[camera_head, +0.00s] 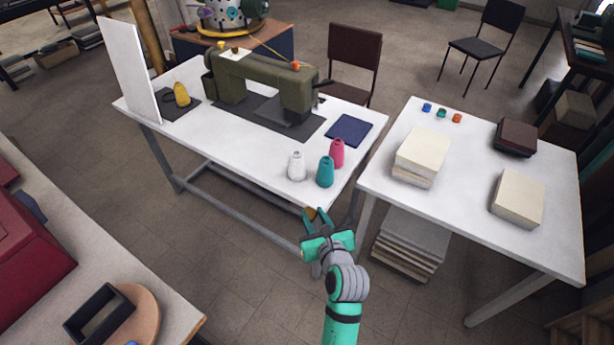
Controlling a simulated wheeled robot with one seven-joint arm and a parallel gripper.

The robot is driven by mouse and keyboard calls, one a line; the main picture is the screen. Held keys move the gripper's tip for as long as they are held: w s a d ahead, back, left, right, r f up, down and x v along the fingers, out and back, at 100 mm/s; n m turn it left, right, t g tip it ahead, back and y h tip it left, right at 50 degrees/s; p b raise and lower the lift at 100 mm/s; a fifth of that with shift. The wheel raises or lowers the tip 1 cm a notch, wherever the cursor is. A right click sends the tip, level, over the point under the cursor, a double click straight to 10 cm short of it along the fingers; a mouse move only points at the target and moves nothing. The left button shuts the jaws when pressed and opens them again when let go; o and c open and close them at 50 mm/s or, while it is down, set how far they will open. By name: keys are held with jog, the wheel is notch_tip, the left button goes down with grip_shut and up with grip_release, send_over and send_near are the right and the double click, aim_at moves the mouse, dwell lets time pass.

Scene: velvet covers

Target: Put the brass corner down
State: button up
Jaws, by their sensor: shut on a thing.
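My gripper (316,220) is at the lower middle of the head view, in front of the sewing table's near edge. It is shut on a small brass-orange piece, the brass corner (311,213), which shows at the fingertips. Much of the corner is hidden by the fingers, and its exact shape is too small to tell. The gripper and corner seem to be held in the air, apart from the white sewing table (235,150).
White, teal and pink thread cones (325,172) stand near the table's front right. A green sewing machine (262,80) and dark blue cloth (349,130) lie behind. A right table (450,200) bears cream stacks (422,150). A black tray (100,312) is lower left.

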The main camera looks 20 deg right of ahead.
notch_tip(320, 180, up, 5)
jog(key=s+d, duration=0.2)
jog(key=d, duration=0.1)
send_over(323, 201)
jog(key=s, duration=0.1)
jog(key=shift+m, duration=0.3)
notch_tip(323, 201, down, 9)
jog(key=shift+a, duration=0.1)
jog(key=shift+w+f, duration=0.5)
jog(key=shift+f, duration=1.5)
jog(key=shift+f, duration=0.15)
jog(key=o, duration=1)
